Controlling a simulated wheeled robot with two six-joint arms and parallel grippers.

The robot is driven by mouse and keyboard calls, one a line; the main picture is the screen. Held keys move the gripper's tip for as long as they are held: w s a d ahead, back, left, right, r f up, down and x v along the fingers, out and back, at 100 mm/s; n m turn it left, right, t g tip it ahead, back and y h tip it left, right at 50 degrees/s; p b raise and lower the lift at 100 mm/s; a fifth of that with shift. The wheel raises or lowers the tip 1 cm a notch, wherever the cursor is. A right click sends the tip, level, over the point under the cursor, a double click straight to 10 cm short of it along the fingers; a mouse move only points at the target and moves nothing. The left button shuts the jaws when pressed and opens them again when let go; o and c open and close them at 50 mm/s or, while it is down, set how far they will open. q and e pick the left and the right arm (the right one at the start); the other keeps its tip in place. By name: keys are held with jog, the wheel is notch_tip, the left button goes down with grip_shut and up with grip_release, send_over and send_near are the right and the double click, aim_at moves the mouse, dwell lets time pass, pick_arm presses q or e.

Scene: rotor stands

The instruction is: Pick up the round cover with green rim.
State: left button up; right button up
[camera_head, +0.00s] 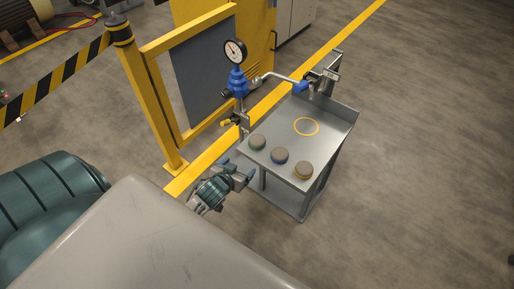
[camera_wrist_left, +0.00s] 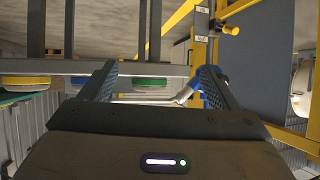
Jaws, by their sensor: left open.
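The round cover with green rim (camera_head: 257,143) has a brown-grey top and lies on the grey metal table (camera_head: 326,138), at the left end of a row of covers. It also shows in the left wrist view (camera_wrist_left: 150,83), between the two fingers in the picture and beyond them. My left gripper (camera_head: 239,166) is open and empty, just off the table's near left edge, apart from the cover. Its fingers also show in the left wrist view (camera_wrist_left: 158,72), which looks upside down. My right gripper is in neither view.
A blue-rimmed cover (camera_head: 280,156) and a yellow-rimmed cover (camera_head: 302,171) lie right of the green one. A gauge (camera_head: 235,51) on a blue valve and a pipe stand behind left. A yellow frame (camera_head: 150,90) stands further left.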

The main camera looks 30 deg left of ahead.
pick_arm(q)
jog(key=t+b, duration=0.1)
jog(key=t, duration=0.1)
send_near(255, 142)
jog(key=b+x, duration=0.1)
jog(key=x, duration=0.9)
jog(key=shift+w+f, duration=0.1)
jog(key=shift+f, duration=0.05)
jog(key=c, duration=1.1)
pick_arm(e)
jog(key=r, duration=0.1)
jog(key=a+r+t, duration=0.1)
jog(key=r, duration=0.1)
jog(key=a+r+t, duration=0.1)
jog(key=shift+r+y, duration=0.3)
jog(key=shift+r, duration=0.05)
pick_arm(q)
jog(key=shift+c, duration=0.2)
